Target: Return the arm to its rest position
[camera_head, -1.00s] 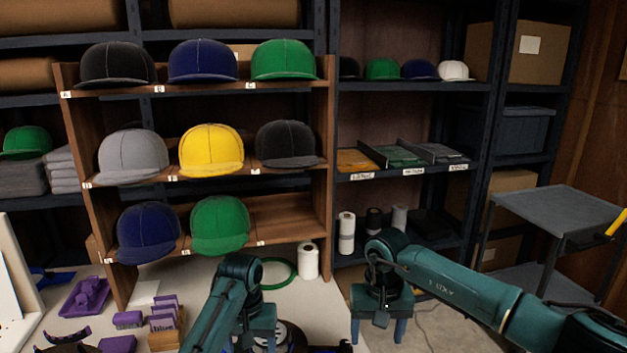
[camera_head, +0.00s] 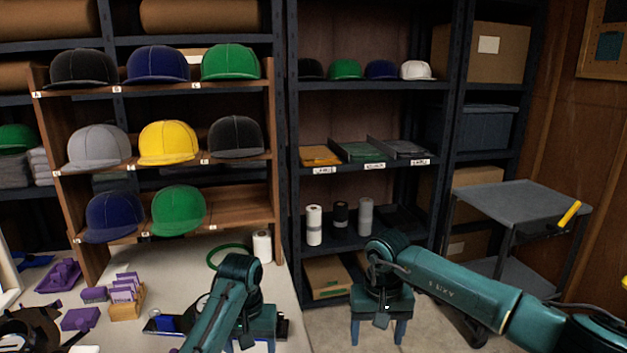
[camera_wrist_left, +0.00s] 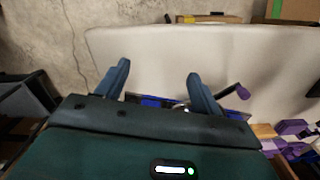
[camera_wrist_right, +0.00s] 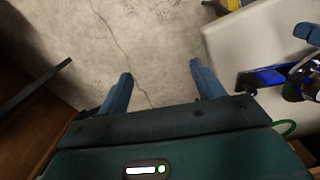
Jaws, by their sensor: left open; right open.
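My right gripper (camera_head: 380,328) hangs pointing down over the floor, right of the white table (camera_head: 215,262). It is open and empty, and its two spread fingers show in the right wrist view (camera_wrist_right: 160,88) over bare concrete. My left gripper (camera_wrist_left: 160,82) is open and empty in the left wrist view, above the table's edge. In the head view the left arm (camera_head: 235,300) reaches in from the bottom over the table, and its fingertips are hidden there.
A wooden cap shelf (camera_head: 278,150) stands behind the table. Purple parts (camera_head: 80,318) and a blue-and-black item (camera_head: 165,323) lie on the table. A grey cart (camera_head: 530,200) stands at right.

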